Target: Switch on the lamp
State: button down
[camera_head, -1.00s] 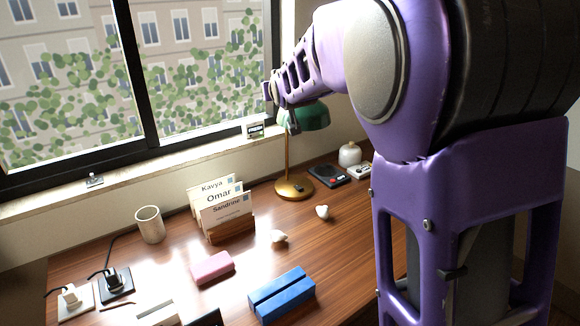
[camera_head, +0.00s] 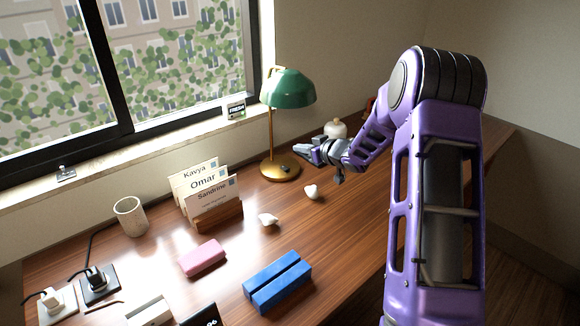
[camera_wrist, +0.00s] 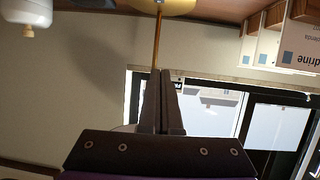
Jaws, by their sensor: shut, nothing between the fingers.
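The lamp has a green shade (camera_head: 288,88), a thin brass stem and a round brass base (camera_head: 272,171) on the wooden desk. A small dark switch (camera_head: 285,169) sits on the base. I cannot tell whether the lamp is lit. My gripper (camera_head: 303,147) is shut and empty. In the head view it appears just right of the stem, above the base and below the shade; I see no clear contact. In the upside-down wrist view, the closed fingers (camera_wrist: 162,101) overlap the lamp stem (camera_wrist: 157,48), and the base (camera_wrist: 162,5) shows at the top edge.
A white jar (camera_head: 335,129) stands behind my gripper. Name cards in a wooden holder (camera_head: 219,218) stand left of the lamp. Two small white objects, a pink block (camera_head: 202,258), a blue block (camera_head: 277,281) and a cup (camera_head: 130,216) are on the desk. The window is behind.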

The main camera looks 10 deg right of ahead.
jog(key=shift+y, duration=0.3)
jog(key=f, duration=0.1)
jog(key=d+f, duration=0.1)
jog(key=s+d+f, duration=0.1)
jog(key=shift+d+f, duration=0.25)
jog(key=shift+f, duration=0.1)
jog(key=shift+w, duration=0.15)
jog(key=b, duration=0.1)
send_over(292, 174)
jog(key=f, duration=0.2)
jog(key=a+f, duration=0.1)
jog(key=f, duration=0.1)
jog(key=shift+w, duration=0.3)
jog(key=shift+s+d+f+b, duration=0.15)
jog(key=shift+f+b, duration=0.1)
jog(key=shift+f, duration=0.35)
jog(key=shift+s+d+f+b, duration=0.15)
jog(key=shift+f+b, duration=0.1)
jog(key=shift+f, duration=0.35)
jog(key=shift+s+f, duration=0.1)
jog(key=shift+f, duration=0.45)
jog(key=shift+d, duration=0.15)
